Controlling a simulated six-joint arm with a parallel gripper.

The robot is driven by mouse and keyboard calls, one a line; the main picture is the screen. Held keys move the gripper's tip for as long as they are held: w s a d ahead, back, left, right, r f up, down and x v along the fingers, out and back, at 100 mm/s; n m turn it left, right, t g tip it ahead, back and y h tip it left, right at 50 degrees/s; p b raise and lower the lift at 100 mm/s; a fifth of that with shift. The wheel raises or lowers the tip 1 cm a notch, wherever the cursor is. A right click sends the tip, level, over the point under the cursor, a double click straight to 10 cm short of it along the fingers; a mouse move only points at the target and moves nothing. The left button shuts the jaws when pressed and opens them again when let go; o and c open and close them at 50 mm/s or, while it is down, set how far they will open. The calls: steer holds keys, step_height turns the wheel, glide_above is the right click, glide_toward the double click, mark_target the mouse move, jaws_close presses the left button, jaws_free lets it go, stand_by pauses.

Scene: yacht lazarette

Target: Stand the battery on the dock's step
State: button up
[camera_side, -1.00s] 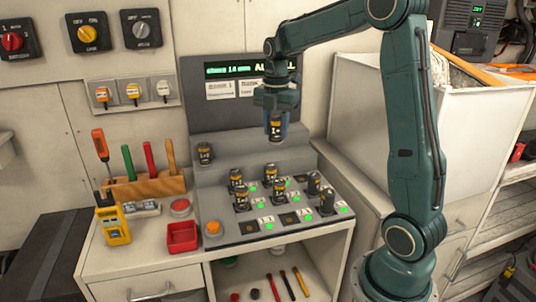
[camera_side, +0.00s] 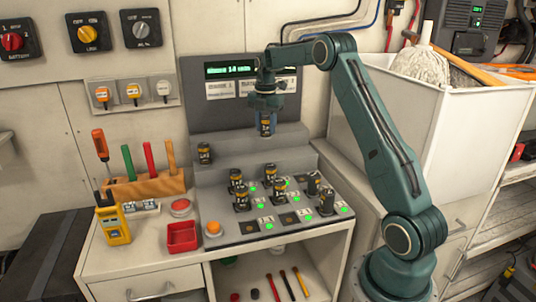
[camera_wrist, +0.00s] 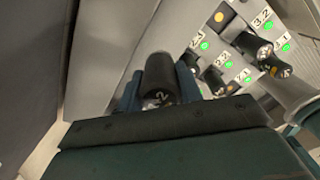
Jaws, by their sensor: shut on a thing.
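My gripper (camera_side: 266,118) is shut on a black and gold battery (camera_side: 265,129), held upright above the dock's step. Another battery (camera_side: 205,153) stands on the left part of the step. Whether the held battery's base touches the step I cannot tell.
Several batteries (camera_side: 279,191) stand in the dock's lower sockets, with green lights beside them. A red tray (camera_side: 183,236), an orange button (camera_side: 213,229) and a yellow meter (camera_side: 113,225) lie to the left. A white bin (camera_side: 400,120) with a mop stands at the right.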

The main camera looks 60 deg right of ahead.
steer(key=shift+f, duration=0.15)
steer(key=shift+f, duration=3.2)
steer(key=o, duration=1.2)
steer(key=shift+w+r, duration=0.1)
step_height(320, 180, up, 14)
steer(key=shift+f, duration=0.2)
